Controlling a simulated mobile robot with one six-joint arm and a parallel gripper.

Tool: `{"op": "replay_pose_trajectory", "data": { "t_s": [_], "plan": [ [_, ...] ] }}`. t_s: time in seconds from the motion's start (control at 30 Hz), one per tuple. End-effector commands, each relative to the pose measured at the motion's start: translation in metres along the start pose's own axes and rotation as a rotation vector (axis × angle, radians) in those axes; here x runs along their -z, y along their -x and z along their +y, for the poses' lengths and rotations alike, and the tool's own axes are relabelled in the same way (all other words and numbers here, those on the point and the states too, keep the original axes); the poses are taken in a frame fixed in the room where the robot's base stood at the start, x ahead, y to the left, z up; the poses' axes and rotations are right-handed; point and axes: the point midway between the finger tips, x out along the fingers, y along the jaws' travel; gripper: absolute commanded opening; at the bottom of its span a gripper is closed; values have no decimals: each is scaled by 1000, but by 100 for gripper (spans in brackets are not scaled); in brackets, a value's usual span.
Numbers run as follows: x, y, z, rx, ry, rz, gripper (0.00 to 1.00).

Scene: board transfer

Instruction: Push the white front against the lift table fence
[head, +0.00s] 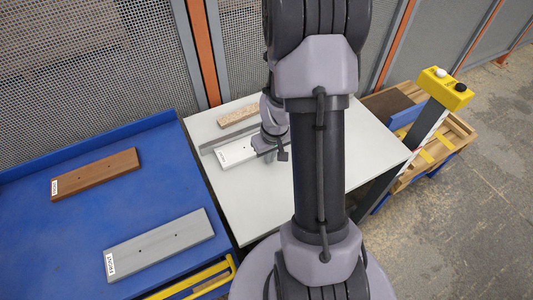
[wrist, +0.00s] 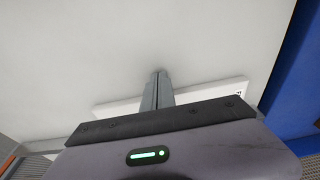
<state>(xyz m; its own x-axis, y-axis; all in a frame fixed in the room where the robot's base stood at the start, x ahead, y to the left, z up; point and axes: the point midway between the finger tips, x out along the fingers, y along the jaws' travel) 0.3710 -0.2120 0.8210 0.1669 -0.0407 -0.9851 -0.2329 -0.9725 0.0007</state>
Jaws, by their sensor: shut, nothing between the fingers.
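The white front (head: 235,154) lies flat on the white lift table top (head: 340,165), with its label at the left end. It also shows in the wrist view (wrist: 215,94), partly hidden behind my gripper. A grey strip, the fence (head: 212,147), runs along the front's far side; I cannot tell whether they touch. My gripper (head: 269,158) is low over the table at the near side of the white front, toward its right end. In the wrist view its fingers (wrist: 158,76) are together and empty. My arm hides part of the table.
A chipboard piece (head: 238,115) lies beyond the fence. The blue table (head: 60,235) at left carries a brown front (head: 95,174) and a grey front (head: 160,244). A yellow control box (head: 445,88) on a post and a wooden pallet (head: 455,135) stand right. Mesh fencing closes the back.

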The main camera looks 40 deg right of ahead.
Motion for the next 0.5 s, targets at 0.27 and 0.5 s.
{"op": "replay_pose_trajectory", "data": {
  "t_s": [0.27,0.5],
  "plan": [
    [4,27,0,0,-1,0,0],
    [10,61,0,0,-1,0,0]
  ]
}}
